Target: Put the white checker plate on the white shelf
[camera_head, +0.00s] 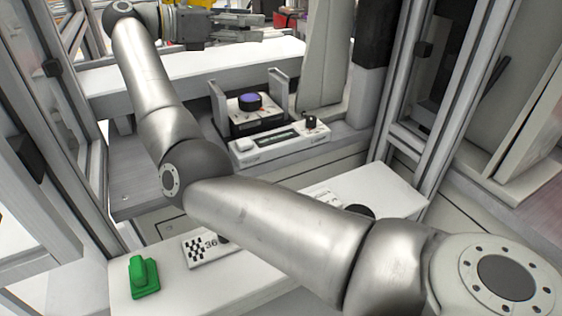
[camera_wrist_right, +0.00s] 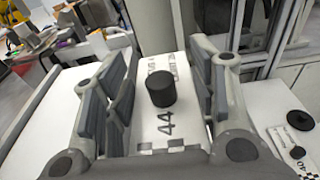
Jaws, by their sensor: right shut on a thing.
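My right gripper (camera_head: 248,32) is at the top of the head view, over the white shelf (camera_head: 205,70). The right wrist view shows its fingers (camera_wrist_right: 160,95) on both sides of a black knob (camera_wrist_right: 161,88) on a white plate (camera_wrist_right: 170,127) marked 44. A little checker pattern shows at the plate's near edge. I cannot tell whether the plate touches the white surface. My left gripper is not in view.
A white checker plate (camera_head: 205,247) marked 36 and a green object (camera_head: 143,278) lie on the lower white table (camera_head: 185,290). Devices with knobs (camera_head: 275,145) stand on a grey bench. Metal posts (camera_head: 403,90) rise at the right.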

